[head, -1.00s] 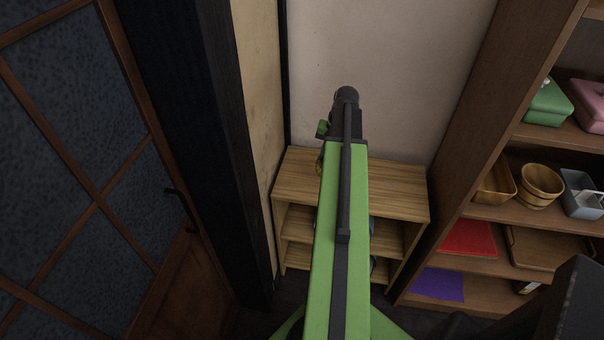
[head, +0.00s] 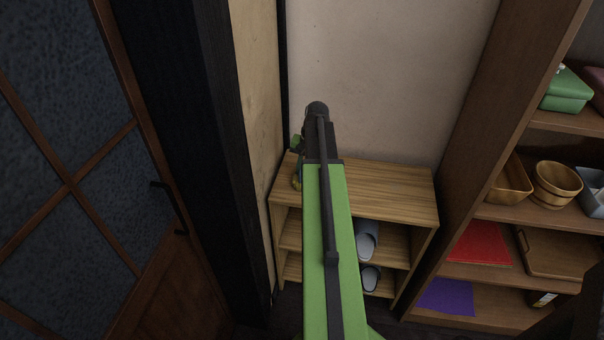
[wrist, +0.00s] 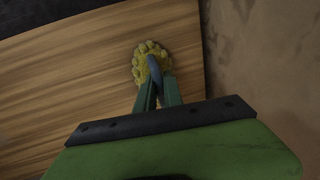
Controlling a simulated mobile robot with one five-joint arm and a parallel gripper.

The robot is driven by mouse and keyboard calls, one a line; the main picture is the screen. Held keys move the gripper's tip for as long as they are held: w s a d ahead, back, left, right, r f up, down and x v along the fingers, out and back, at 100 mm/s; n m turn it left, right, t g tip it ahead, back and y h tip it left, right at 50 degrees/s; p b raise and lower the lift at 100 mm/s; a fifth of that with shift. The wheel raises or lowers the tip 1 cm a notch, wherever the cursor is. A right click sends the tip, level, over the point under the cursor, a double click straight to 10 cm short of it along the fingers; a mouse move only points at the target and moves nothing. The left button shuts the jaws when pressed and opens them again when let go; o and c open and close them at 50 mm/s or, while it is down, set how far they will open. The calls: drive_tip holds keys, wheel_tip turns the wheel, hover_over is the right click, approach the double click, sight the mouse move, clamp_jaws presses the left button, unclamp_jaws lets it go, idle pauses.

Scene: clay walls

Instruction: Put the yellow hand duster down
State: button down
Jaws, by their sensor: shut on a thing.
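The yellow hand duster (wrist: 153,58) shows in the wrist view as a fluffy yellow head with a blue-grey handle. My gripper (wrist: 158,85) is shut on its handle. The duster is over the wooden top of a small shelf (wrist: 75,65); I cannot tell whether it touches it. In the head view a small part of the duster (head: 297,181) shows left of my arm, at the left end of the shelf top (head: 385,190). My arm hides most of the gripper there.
Slippers (head: 367,240) stand on the lower boards of the small shelf. A tall shelf (head: 478,120) at the right holds wooden tubs (head: 555,184), a green box (head: 566,90) and a red cloth (head: 480,243). A dark post (head: 195,120) and a door (head: 75,190) are at the left. The shelf top's right part is clear.

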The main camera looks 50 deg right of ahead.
drive_tip(key=c, duration=1.9)
unclamp_jaws()
drive_tip(key=shift+f, duration=0.15)
drive_tip(key=o, duration=0.4)
drive_tip(key=shift+r, duration=0.2)
drive_tip(key=r+p, duration=0.4)
drive_tip(key=s+r+p, duration=0.1)
drive_tip(key=r+p, duration=0.3)
drive_tip(key=s+d+r+p, duration=0.1)
drive_tip(key=r+p, duration=0.3)
drive_tip(key=shift+d, duration=0.1)
drive_tip(key=shift+f, duration=0.1)
drive_tip(key=shift+s, duration=0.1)
